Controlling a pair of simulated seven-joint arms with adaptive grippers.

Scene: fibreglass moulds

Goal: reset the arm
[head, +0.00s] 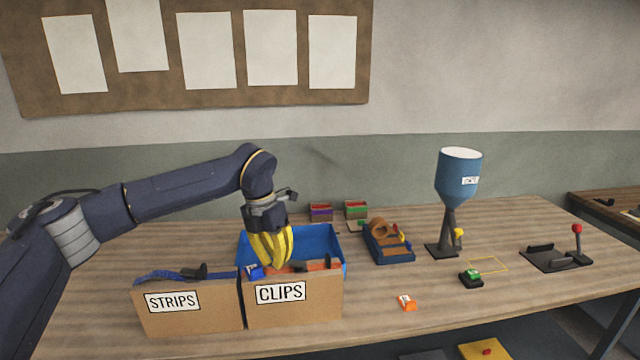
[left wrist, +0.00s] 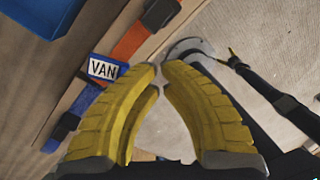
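My left arm comes in from the left in the head view and bends down at the wrist. My left gripper (head: 271,266) has yellow ribbed fingers and points down over the cardboard box labelled CLIPS (head: 320,308). In the left wrist view its fingertips (left wrist: 160,70) come together, with nothing seen between them. A blue piece marked VAN (left wrist: 103,69) and a red-orange strap (left wrist: 132,42) lie beside the fingers, apart from them. The box hides part of its contents. My right gripper is not in view.
The cardboard box labelled STRIPS (head: 205,315) adjoins CLIPS, with a blue bin (head: 328,238) behind. Further right are a brown-and-blue tray (head: 397,257), a blue funnel on a stand (head: 458,180), a green-topped button (head: 471,278), an orange piece (head: 406,303) and a red-knobbed lever (head: 577,231).

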